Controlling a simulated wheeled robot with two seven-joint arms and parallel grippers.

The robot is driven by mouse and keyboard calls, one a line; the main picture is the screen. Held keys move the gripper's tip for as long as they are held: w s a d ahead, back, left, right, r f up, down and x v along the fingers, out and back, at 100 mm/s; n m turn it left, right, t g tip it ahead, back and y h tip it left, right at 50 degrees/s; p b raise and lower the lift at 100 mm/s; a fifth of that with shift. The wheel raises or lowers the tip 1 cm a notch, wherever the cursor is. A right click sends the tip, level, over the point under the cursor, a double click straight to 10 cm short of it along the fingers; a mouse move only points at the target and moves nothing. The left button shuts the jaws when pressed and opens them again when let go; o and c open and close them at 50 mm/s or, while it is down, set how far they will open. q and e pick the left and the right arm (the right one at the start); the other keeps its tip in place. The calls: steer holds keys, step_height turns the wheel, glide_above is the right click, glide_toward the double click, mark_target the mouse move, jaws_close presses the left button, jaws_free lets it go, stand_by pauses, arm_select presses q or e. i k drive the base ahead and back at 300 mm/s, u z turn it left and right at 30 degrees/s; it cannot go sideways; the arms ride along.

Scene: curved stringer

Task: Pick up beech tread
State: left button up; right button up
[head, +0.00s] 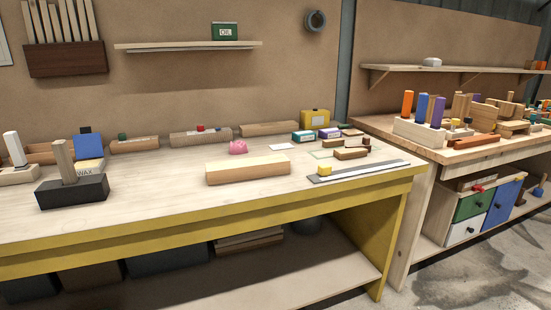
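A long pale wooden block (247,172) lies flat near the front middle of the near workbench (140,205). It could be the beech tread, but no label shows and I cannot tell for sure. Other wooden pieces lie along the back of the bench: a long plain one (270,128) and a rounded one with small red and blue items on top (201,136). Small brown wooden pieces (350,153) lie at the right. Neither of my grippers is in view.
A pink item (238,147) sits behind the pale block. A second bench (470,150) holds wooden parts.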

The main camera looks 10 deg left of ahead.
mark_target(233, 170)
steer(key=z, duration=0.35)
steer(key=i, duration=0.8)
steer(key=u, duration=0.55)
steer(key=i, duration=0.65)
steer(key=u, duration=0.75)
